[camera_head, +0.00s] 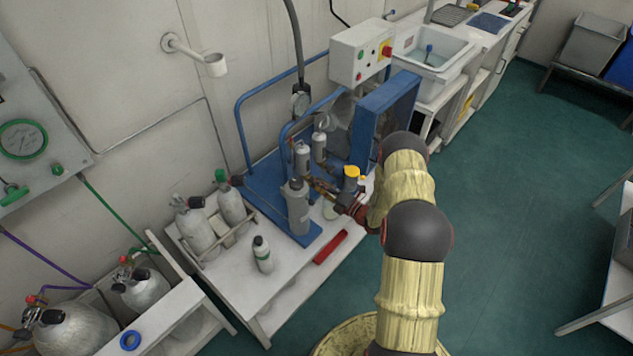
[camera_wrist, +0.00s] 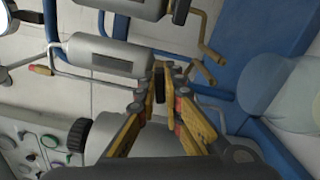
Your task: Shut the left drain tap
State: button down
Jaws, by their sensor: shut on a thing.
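Two grey filter canisters stand side by side at the blue frame, the left one (camera_head: 303,158) and the right one (camera_head: 319,146). In the wrist view they lie sideways, the nearer (camera_wrist: 108,56) with brassy drain pipework (camera_wrist: 203,73) at its right end. My gripper (camera_head: 322,187) reaches in below the canisters from the right. In the wrist view its yellow fingers (camera_wrist: 161,80) close together at the end of the nearer canister. They are shut on the left drain tap, whose handle is mostly hidden between the dark fingertips. The handle's exact angle cannot be told.
A large grey cylinder (camera_head: 297,207) stands close below my gripper. A yellow-capped container (camera_head: 351,178) is beside my wrist. A small bottle (camera_head: 263,255) and a red bar (camera_head: 331,247) are on the white bench. A blue panel (camera_head: 386,115) rises behind. Green floor is open at right.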

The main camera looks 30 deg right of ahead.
jog(key=shift+m+p, duration=0.35)
jog(key=shift+m, duration=1.25)
jog(key=c, duration=1.9)
grip_release()
jog(key=shift+s+d, duration=0.1)
jog(key=v, duration=1.1)
jog(key=shift+s, duration=0.4)
jog(key=shift+d, duration=0.1)
